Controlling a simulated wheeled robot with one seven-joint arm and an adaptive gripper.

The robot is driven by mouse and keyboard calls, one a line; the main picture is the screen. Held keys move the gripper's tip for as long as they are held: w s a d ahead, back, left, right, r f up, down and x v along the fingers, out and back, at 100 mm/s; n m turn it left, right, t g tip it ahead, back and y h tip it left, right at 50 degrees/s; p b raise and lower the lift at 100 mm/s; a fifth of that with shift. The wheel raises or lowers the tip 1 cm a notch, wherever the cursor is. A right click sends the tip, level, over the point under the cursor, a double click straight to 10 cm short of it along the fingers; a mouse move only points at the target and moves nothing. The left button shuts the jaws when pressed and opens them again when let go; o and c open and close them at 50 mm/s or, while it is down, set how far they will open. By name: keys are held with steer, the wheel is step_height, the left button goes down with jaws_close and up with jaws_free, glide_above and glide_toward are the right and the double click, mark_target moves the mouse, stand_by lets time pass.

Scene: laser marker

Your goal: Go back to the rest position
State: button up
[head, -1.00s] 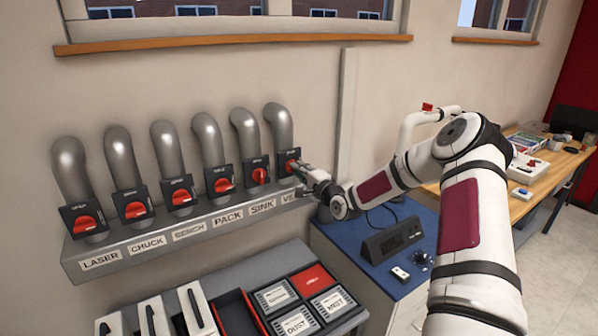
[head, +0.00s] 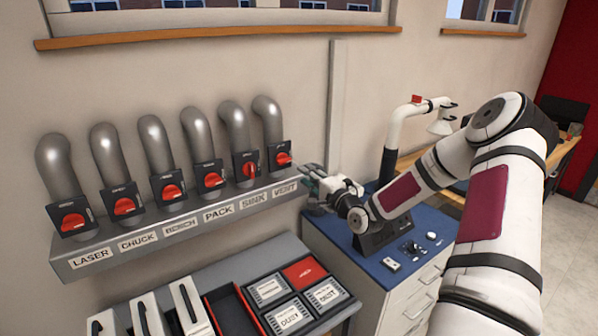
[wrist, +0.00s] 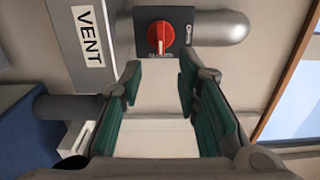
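My gripper (head: 318,180) is just right of the VENT end of the labelled shelf in the head view, at the end of my outstretched arm. In the wrist view my gripper (wrist: 160,76) has its two green-padded fingers apart, with nothing between them. The red VENT knob (wrist: 160,38) on its dark plate lies beyond the fingertips, apart from them. The VENT knob also shows in the head view (head: 284,159), uncovered, to the left of the gripper. Its pipe rises behind it.
The grey shelf (head: 160,247) carries several red knobs on pipes. Below it is a tray with lidded compartments (head: 290,318). A blue-topped cabinet (head: 375,262) with a dark box and small items stands under my forearm. A white jointed lamp-like arm (head: 400,125) rises behind my arm.

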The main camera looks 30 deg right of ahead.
steer(key=shift+s, duration=0.85)
steer(key=w+a+n+g, duration=0.1)
steer(key=a+n+g, duration=0.3)
steer(key=a+n, duration=0.25)
steer(key=s+a+r+n+g+h+b, duration=0.1)
steer(key=s+a+r+n+g+h, duration=0.1)
steer(key=s+a+r+n+g, duration=0.45)
steer(key=s+a+r+n, duration=0.1)
steer(key=s, duration=0.7)
steer(key=s+a+r+n+g+y+b, duration=0.1)
steer(key=s+a+r+n, duration=0.1)
steer(key=s+a+r, duration=0.2)
steer(key=s+a+r+n+g, duration=0.1)
steer(key=s+a+r, duration=0.3)
steer(key=s, duration=1)
steer(key=a, duration=0.3)
steer(key=shift+s+a+n+b, duration=0.2)
steer(key=shift+s+n+b, duration=0.1)
steer(key=shift+s+n, duration=0.1)
